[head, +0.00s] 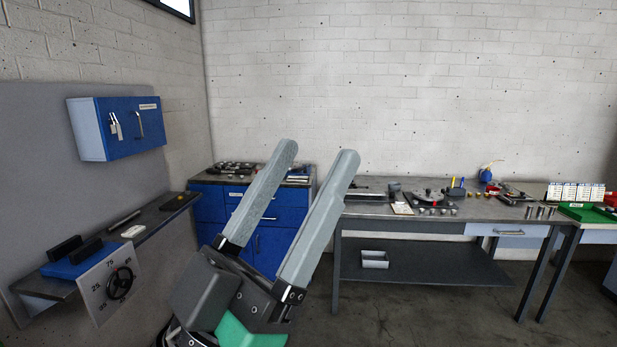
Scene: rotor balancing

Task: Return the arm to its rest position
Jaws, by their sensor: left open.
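My left gripper (321,162) stands large in the lower middle of the head view. Its two long grey fingers point up and to the right, spread apart, with nothing between them. It is raised in the air in front of the blue drawer cabinet (205,201) and covers part of it. I see no contact with any object. My right gripper is not in view.
A grey workbench (405,226) with small parts and tools stands behind at right. A wall shelf (160,220) and a dial panel (103,284) are at left, below a blue wall cabinet (117,128). Floor (420,318) shows clear at lower right.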

